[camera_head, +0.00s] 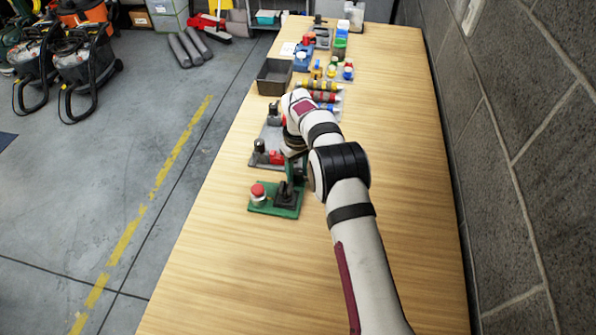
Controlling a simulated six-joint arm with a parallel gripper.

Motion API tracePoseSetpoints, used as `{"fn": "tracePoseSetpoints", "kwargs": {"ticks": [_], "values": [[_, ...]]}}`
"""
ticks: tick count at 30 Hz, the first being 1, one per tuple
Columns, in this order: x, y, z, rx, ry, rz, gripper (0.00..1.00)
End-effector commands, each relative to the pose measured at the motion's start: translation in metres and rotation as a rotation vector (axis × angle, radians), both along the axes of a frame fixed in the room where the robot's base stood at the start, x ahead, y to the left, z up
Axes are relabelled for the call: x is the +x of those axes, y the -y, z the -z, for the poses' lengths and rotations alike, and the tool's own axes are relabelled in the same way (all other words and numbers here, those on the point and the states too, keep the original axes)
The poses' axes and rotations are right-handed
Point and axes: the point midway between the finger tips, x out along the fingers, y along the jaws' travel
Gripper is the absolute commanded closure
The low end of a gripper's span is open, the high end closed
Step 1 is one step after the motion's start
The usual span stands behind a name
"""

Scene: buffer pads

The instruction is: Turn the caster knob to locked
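I cannot tell for certain which part is the caster knob. A grey plate (262,161) on the table carries dark upright fittings and a small red part (277,158). Nearer me, a green base (272,210) carries a red round knob (258,193) and a dark bracket (287,195). My gripper (296,165) points down at the right side of the grey plate, just beyond the green base. My arm hides part of it, and its fingers are too small and dark to read. Whether it touches anything is not clear.
A dark open bin (274,77) stands farther along the table. Several striped cylinders (322,90) lie to its right, with bottles and small parts beyond. A block wall (520,150) borders the table's right side. The near part of the wooden table (240,280) is clear.

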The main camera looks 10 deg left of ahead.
Motion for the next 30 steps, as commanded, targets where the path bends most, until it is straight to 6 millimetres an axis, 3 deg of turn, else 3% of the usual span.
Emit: {"fn": "tracePoseSetpoints", "kwargs": {"ticks": [1,6,8,20,30], "values": [[0.0,0.0,-0.0001,0.0,0.0,0.0,0.62],[0.0,0.0,-0.0002,0.0,0.0,0.0,0.92],[0.0001,0.0001,-0.0003,0.0,0.0,0.0,1.0],[0.0,0.0001,-0.0004,-0.001,-0.001,0.05,1.0],[0.0001,-0.0001,-0.0003,0.0,-0.001,0.303,1.0]]}}
